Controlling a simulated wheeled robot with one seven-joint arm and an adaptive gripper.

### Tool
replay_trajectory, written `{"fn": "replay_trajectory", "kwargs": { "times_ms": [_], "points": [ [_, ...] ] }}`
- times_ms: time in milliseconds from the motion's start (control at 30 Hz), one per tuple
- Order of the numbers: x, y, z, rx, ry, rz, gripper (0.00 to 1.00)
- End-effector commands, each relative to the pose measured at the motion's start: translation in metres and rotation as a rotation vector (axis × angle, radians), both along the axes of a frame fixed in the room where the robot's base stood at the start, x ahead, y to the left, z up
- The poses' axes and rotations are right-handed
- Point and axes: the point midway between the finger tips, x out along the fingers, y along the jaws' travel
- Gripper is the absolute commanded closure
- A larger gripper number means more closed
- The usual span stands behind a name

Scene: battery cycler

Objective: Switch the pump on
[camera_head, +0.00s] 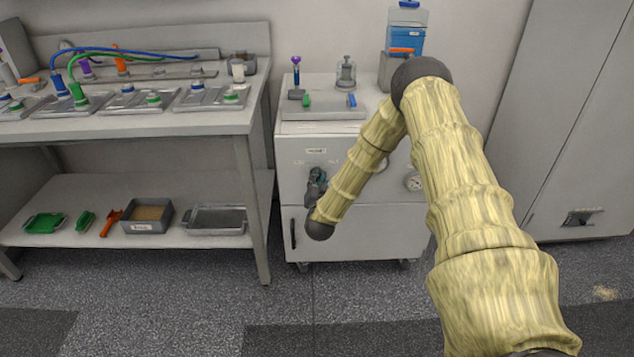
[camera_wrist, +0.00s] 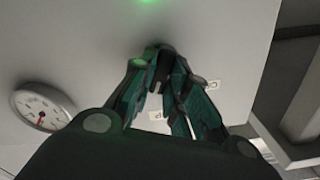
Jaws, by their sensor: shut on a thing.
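The pump cabinet (camera_head: 352,236) is a white box with a front panel, standing right of the bench. My gripper (camera_head: 316,180) is at the left part of this panel, under a small label. In the wrist view my gripper (camera_wrist: 160,58) has its green-and-black fingers closed around a small dark switch knob (camera_wrist: 158,50) on the panel. The fingers hide most of the knob, so its angle cannot be told. Small white marks (camera_wrist: 212,84) sit beside the fingers. A green light (camera_wrist: 148,2) glows at the top edge of the wrist view.
A round gauge (camera_head: 413,182) is right of my gripper on the panel, also in the wrist view (camera_wrist: 42,108). A tray (camera_head: 322,112) with small items lies on the cabinet. The bench (camera_head: 190,124) with cells and cables stands left. A tall cabinet (camera_head: 570,120) stands right.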

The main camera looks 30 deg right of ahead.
Motion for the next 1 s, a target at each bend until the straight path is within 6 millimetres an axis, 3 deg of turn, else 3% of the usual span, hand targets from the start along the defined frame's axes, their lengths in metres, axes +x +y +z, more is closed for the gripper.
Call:
{"fn": "replay_trajectory", "kwargs": {
  "times_ms": [700,733,833,1000],
  "points": [
    [0.0000,-0.0004,0.0001,0.069,-0.044,0.000,1.00],
    [0.0000,-0.0004,0.0001,0.069,-0.044,0.000,0.82],
    [-0.0001,-0.0005,0.0001,0.069,-0.043,0.000,0.64],
    [-0.0001,-0.0004,-0.0001,0.069,-0.042,0.000,0.62]
  ]
}}
